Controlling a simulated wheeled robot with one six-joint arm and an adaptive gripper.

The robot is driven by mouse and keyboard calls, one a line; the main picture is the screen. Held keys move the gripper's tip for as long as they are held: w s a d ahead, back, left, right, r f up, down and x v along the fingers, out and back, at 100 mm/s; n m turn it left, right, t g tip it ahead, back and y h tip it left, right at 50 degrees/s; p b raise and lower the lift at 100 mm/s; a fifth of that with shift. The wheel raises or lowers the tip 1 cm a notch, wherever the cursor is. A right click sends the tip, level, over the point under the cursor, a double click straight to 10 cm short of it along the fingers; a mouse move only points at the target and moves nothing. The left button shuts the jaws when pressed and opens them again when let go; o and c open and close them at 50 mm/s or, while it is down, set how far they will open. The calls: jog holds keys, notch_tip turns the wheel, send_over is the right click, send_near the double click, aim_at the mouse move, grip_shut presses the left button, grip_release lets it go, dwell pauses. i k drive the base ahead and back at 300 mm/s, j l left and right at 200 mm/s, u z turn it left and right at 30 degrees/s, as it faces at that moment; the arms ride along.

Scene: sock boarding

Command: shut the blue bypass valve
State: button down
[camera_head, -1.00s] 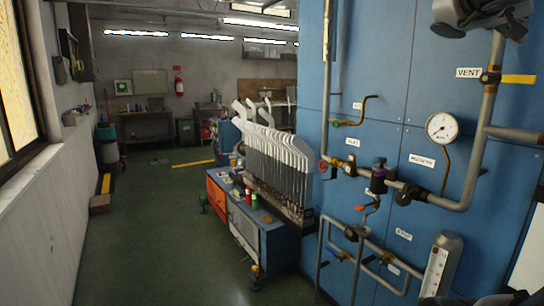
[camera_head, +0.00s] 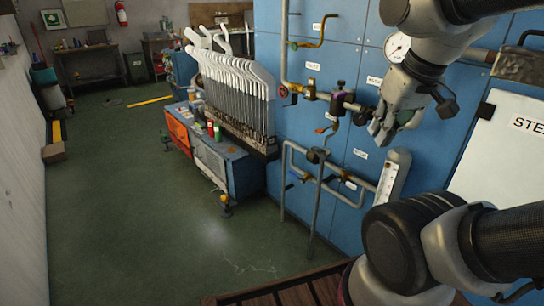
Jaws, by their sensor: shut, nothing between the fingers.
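A small blue handle (camera_head: 291,186) sits low on the grey bypass pipework (camera_head: 317,190) in front of the blue panel, left of the pipe's middle. It is small, and I cannot tell its exact angle. My gripper (camera_head: 381,132) is in the upper right, in front of the panel near the main pipe line. It is shut and empty, fingers pointing down. It is apart from the blue handle, above and to the right of it. My arm hides part of the panel and pipes behind it.
A red handwheel (camera_head: 283,92), an orange lever (camera_head: 324,130), a purple-topped fitting (camera_head: 341,88) and a gauge (camera_head: 397,47) crowd the panel. A sight glass (camera_head: 389,182) stands right of the low pipes. A blue cabinet (camera_head: 232,165) is left. Floor (camera_head: 150,215) is clear.

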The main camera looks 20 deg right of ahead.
aim_at(301, 180)
jog(key=i+z, duration=0.15)
jog(key=z, duration=0.2)
jog(key=i+j+z, duration=0.1)
jog(key=z, duration=0.3)
jog(key=i+j+z, duration=0.1)
jog(key=i+j, duration=0.15)
jog(key=i+j+z, duration=0.15)
jog(key=j, duration=0.25)
jog(key=i+j+z, duration=0.1)
jog(key=i+j, duration=0.25)
jog(key=i+j+z, duration=0.15)
jog(key=j, duration=0.2)
jog(key=i+j, duration=0.35)
jog(key=j, duration=0.2)
jog(key=k+j, duration=0.15)
jog(key=j, duration=0.15)
jog(key=k+j+u, duration=0.1)
jog(key=j, duration=0.25)
jog(key=k+j, duration=0.25)
jog(key=j+u, duration=0.05)
